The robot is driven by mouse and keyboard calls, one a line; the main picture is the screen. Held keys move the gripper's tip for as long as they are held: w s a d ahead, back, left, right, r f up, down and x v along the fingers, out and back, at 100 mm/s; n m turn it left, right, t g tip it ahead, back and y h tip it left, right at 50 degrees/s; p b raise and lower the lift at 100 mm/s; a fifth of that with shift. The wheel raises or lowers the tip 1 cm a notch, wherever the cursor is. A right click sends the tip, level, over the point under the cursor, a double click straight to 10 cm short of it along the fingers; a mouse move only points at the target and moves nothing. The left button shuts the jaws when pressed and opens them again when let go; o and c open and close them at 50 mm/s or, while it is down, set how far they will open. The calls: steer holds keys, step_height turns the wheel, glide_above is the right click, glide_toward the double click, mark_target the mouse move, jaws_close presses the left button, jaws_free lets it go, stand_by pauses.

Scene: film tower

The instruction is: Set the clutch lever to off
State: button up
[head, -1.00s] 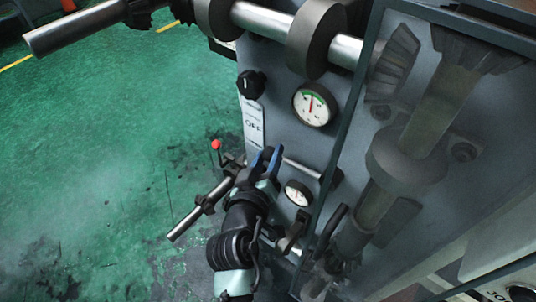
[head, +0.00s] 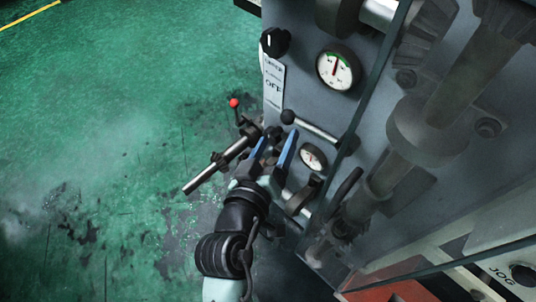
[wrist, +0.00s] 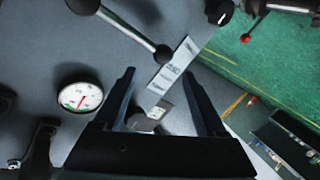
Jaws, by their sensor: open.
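A lever with a black ball end (head: 288,117) and a silver rod sticks out from the grey panel, between the large and small gauges. In the wrist view its ball (wrist: 163,53) lies just beyond my fingertips, beside a pale label strip (wrist: 180,58). In the head view the strip (head: 273,82) reads OFF at its lower end; its other words are too small to read. I cannot read any label naming the clutch. My gripper (head: 279,137) is open and empty, its blue fingers apart and close to the ball. It also shows in the wrist view (wrist: 157,75).
A black knob (head: 275,41) sits above the label strip. The large gauge (head: 338,68) and small gauge (head: 313,157) are on the panel. A red-ball lever (head: 234,103) and a metal bar (head: 215,166) stand left of my gripper. A glass guard edge (head: 375,85) is at right.

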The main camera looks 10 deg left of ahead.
steer(key=v, duration=0.4)
steer(key=shift+s, duration=0.3)
stand_by(0.3)
